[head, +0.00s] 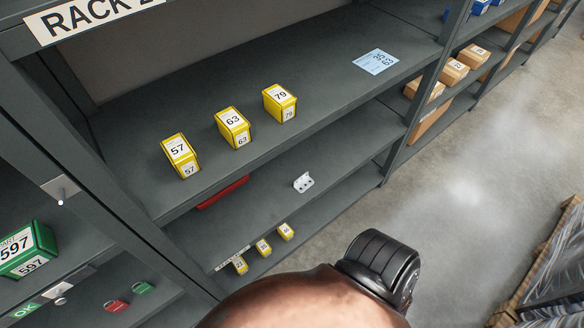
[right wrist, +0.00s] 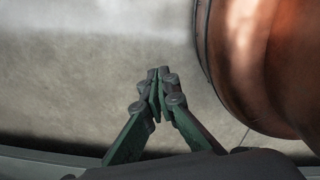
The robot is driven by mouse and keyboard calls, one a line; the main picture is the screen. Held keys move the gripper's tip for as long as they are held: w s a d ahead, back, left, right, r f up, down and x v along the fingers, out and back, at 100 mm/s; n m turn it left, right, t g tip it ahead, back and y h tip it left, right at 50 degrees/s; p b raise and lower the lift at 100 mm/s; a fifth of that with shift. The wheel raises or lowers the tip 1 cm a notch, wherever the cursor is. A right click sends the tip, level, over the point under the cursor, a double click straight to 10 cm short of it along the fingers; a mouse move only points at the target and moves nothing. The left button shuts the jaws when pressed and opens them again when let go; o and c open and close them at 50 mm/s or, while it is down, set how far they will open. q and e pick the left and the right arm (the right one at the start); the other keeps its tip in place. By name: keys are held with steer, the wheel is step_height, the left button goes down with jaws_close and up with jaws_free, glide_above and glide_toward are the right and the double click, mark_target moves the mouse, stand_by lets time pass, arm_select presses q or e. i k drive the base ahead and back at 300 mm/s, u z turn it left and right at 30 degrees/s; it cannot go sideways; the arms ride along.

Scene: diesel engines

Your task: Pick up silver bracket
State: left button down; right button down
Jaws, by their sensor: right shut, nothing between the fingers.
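The silver bracket (head: 304,182) is a small pale angle piece with dark holes. It lies on the middle shelf (head: 345,165) of the grey rack in the head view. My right gripper (right wrist: 158,75) shows in the right wrist view, with its fingertips together and nothing between them. Bare concrete floor is behind it, and the bracket is not in that view. Neither gripper shows in the head view.
Yellow numbered boxes (head: 232,128) stand on the shelf above the bracket, and a red item (head: 222,192) lies left of it. Small yellow boxes (head: 263,247) sit lower down. A large copper-brown rounded body (head: 310,300) fills the bottom of the head view. Open floor (head: 470,170) lies to the right.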

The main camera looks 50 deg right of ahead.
mark_target(301, 184)
steer(key=z, duration=1.8)
